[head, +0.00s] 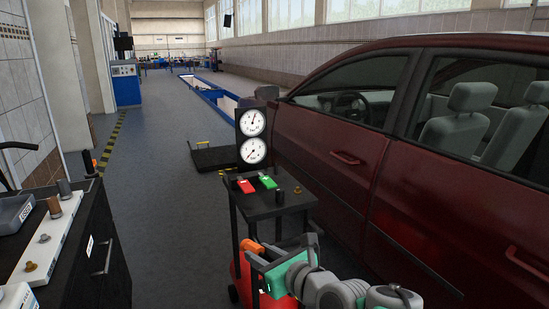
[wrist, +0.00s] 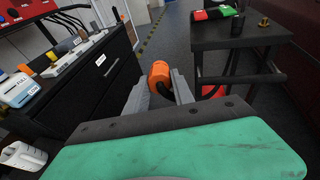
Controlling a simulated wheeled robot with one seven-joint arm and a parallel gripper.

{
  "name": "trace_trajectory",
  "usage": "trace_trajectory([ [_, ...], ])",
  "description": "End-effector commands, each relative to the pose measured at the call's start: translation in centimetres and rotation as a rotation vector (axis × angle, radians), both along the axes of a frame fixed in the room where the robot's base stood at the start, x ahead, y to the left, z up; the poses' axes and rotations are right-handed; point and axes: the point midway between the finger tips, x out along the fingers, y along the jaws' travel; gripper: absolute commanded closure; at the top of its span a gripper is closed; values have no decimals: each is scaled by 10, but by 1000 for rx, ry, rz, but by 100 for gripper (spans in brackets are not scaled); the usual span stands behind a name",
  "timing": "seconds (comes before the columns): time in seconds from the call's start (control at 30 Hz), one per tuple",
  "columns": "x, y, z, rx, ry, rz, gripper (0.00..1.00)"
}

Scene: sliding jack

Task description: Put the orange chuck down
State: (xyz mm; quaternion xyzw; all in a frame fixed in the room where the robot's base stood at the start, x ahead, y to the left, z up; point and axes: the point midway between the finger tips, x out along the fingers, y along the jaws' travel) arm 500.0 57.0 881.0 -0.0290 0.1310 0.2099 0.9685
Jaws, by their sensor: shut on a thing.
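The orange chuck (wrist: 160,73) is held between the two grey fingers of my gripper (wrist: 160,88) in the wrist view. A dark curved piece shows just below the chuck between the fingers. In the head view, the orange chuck (head: 252,246) shows at the tip of my gripper (head: 258,257), in front of the small black trolley (head: 270,208). The gripper is in the air, with floor visible beyond it in the wrist view. Part of the chuck is hidden by the fingers.
The trolley carries red (head: 246,186) and green (head: 267,181) items and two gauges (head: 252,137); a red tank (head: 240,274) is under its top. A black cabinet (head: 105,262) with small parts stands left. A dark red car (head: 345,165) is at right.

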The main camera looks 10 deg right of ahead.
Motion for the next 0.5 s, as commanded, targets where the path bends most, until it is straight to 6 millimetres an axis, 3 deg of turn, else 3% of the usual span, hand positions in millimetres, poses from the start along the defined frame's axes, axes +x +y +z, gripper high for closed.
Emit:
trace_trajectory([
  [0.03, 0, 10, 36, -12, 23, 24, 100],
  [0.1, 1, 20, 55, -28, 55, 47, 100],
  [0.5, 14, 46, 142, -103, 195, 124, 100],
])
